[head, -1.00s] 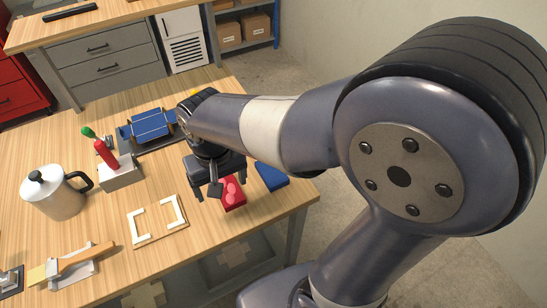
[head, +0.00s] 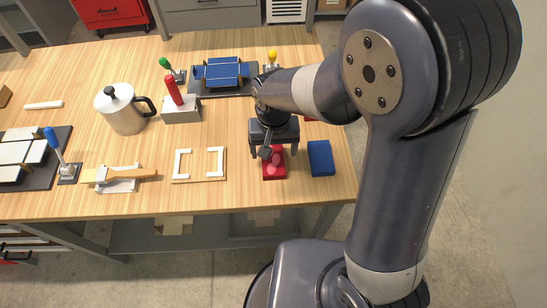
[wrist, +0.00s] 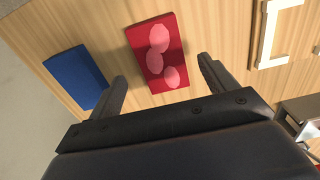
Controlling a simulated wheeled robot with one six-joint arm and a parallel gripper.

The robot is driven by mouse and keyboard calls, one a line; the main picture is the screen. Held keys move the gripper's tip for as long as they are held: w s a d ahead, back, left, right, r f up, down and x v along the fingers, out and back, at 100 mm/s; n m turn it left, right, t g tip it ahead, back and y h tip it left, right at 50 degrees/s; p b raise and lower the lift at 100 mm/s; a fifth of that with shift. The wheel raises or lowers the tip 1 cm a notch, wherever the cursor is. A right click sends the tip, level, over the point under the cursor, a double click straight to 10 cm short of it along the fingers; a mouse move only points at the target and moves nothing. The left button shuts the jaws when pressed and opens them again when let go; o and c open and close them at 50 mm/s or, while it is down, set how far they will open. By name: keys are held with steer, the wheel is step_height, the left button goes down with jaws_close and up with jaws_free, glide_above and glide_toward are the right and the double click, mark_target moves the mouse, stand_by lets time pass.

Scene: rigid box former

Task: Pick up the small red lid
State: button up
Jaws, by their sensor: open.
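A small red rectangular piece with pink rounded patches on top, which looks like the red lid (head: 273,168), lies flat near the table's front edge in the head view. In the wrist view the red lid (wrist: 150,75) lies ahead of the fingers, between their lines. My gripper (head: 279,150) is above the lid's far end in the head view and hides part of it.
A blue block (head: 320,158) lies right of the lid. A white-cornered frame (head: 199,179) lies to its left. A red-handled grey block (head: 181,111), a metal jug (head: 122,112) and a blue-panelled fixture (head: 224,76) stand farther back. Bare wood (head: 225,130) lies left of the gripper.

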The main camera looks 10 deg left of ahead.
mark_target(273, 159)
steer(key=shift+a+f, duration=0.1)
steer(key=shift+f, duration=1.6)
steer(key=shift+c, duration=0.2)
steer(key=c, duration=1)
steer(key=shift+r, duration=0.15)
